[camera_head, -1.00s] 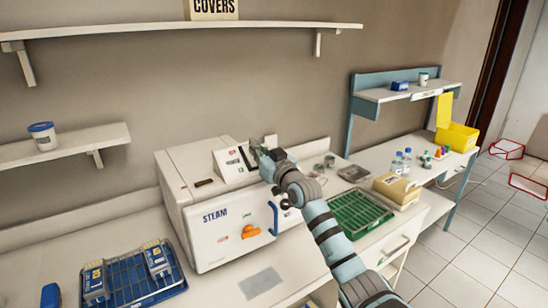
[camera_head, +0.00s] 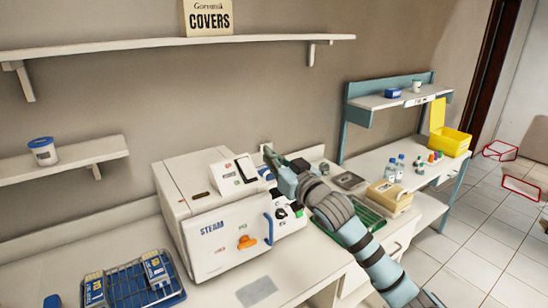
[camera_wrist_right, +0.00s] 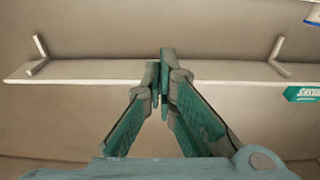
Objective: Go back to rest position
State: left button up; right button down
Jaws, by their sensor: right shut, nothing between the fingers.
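My right gripper (camera_head: 268,152) is in the head view, just right of the steam sterilizer's control panel and above the counter. In the right wrist view its two green fingers (camera_wrist_right: 161,75) meet at the tips with nothing between them. The white steam sterilizer (camera_head: 222,236) has an orange knob and a blue handle on its front. My right arm comes in from the lower right and covers part of the green tray (camera_head: 373,221). My left gripper is not in view.
A blue wire tray (camera_head: 125,299) with packets is at lower left. Wall shelves hang above, one with a COVERS box (camera_head: 208,17). Bottles (camera_head: 391,170), a beige box (camera_head: 390,196) and a yellow bin (camera_head: 455,142) stand to the right.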

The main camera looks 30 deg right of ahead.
jog(key=shift+s+r, duration=0.1)
jog(key=shift+s, duration=0.25)
